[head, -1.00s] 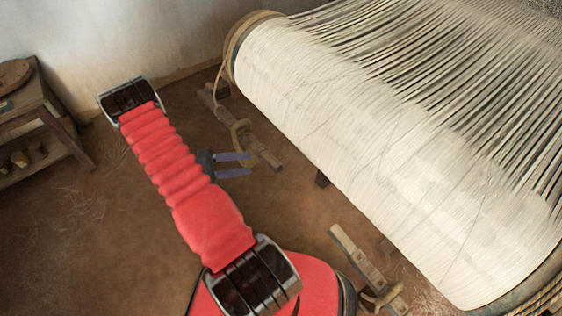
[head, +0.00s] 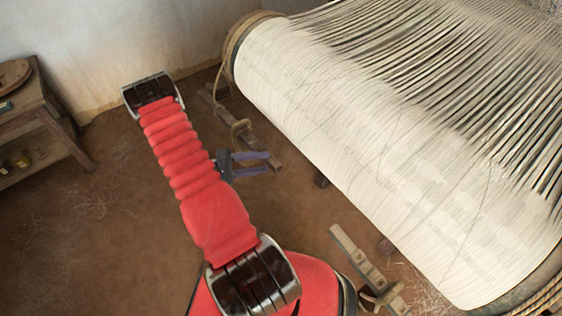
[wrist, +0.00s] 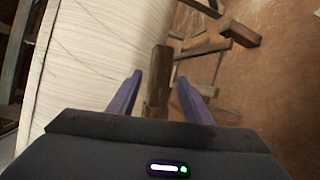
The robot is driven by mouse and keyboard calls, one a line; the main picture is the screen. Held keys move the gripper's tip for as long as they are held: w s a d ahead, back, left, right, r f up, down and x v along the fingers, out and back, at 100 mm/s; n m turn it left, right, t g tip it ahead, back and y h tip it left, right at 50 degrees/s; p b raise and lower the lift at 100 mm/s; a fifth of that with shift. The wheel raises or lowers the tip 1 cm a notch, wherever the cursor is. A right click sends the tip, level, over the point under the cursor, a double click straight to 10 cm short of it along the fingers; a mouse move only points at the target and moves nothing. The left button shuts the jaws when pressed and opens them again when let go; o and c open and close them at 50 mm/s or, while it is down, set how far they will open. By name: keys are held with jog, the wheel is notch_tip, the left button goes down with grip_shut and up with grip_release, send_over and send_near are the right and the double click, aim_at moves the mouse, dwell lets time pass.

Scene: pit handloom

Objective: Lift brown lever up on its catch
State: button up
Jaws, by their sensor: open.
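A brown wooden bar, which looks like the brown lever (head: 258,148), lies low beside the far end of the warp roll in the head view. In the wrist view the brown lever (wrist: 160,58) runs between the two purple fingers, with its near end toward me. My gripper (head: 267,162) is open, its fingers reaching to the lever's near end in the head view. In the wrist view my gripper (wrist: 160,78) has a gap on each side of the lever. I cannot tell the height between them, and the catch is not clearly visible.
The large white warp roll (head: 360,150) stands close on the right. A second, paler wooden bar (head: 355,254) with rope lies nearer. A wooden shelf (head: 50,120) stands at far left. More wooden pieces (wrist: 240,34) lie beyond the lever. The floor at left is clear.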

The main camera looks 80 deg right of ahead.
jog(key=x, duration=0.8)
grip_shut()
dwell(0.5)
